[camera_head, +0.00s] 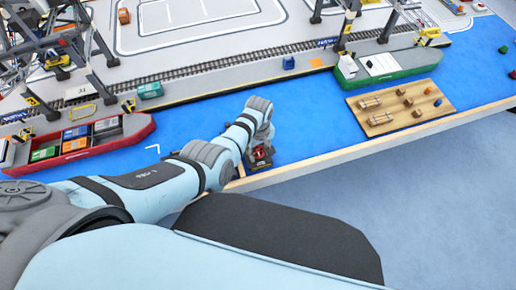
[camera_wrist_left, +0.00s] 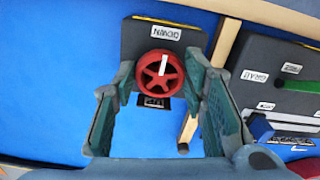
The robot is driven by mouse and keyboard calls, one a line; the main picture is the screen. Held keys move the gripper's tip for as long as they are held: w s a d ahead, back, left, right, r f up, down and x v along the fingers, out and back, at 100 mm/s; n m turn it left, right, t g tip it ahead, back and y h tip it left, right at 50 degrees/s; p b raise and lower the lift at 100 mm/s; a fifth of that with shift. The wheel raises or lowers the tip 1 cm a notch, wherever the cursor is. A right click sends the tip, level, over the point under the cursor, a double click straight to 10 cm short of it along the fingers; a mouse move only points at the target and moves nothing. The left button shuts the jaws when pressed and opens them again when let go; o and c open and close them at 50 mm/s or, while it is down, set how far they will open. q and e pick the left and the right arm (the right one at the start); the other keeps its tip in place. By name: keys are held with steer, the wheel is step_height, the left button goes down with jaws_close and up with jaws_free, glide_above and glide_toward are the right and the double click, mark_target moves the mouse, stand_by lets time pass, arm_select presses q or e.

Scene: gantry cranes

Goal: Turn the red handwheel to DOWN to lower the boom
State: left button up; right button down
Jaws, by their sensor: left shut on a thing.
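The red handwheel (camera_wrist_left: 158,76) sits on a dark control box (camera_wrist_left: 137,38) in the left wrist view. A DOWN label (camera_wrist_left: 165,32) reads upside down above the wheel, and another label (camera_wrist_left: 153,102), partly hidden, lies below it. The wheel's white mark points up toward DOWN. My left gripper (camera_wrist_left: 160,75) is shut on the handwheel, one finger at each side of its rim. In the head view my left gripper (camera_head: 261,142) reaches down to the box, with a bit of the red wheel (camera_head: 259,154) showing. My right gripper is not in view.
A second dark panel (camera_wrist_left: 262,92) with a green lever (camera_wrist_left: 291,68) and a blue lever (camera_wrist_left: 260,127) lies right of the wheel, past a wooden strip. A red ship (camera_head: 130,131), a green ship (camera_head: 415,62) and a wooden board (camera_head: 400,105) lie on the blue surface.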

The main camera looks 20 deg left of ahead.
mark_target(259, 152)
arm_select(q)
steer(key=shift+s+f+n, duration=0.2)
steer(key=shift+s+n, duration=0.05)
steer(key=shift+n, duration=0.05)
steer(key=o, duration=1.2)
steer(key=shift+c, duration=0.2)
steer(key=shift+w+r, duration=0.1)
steer(key=shift+r, duration=0.05)
steer(key=shift+w+r, duration=0.1)
steer(key=shift+r, duration=0.1)
step_height(259, 152, up, 12)
steer(key=shift+f, duration=0.2)
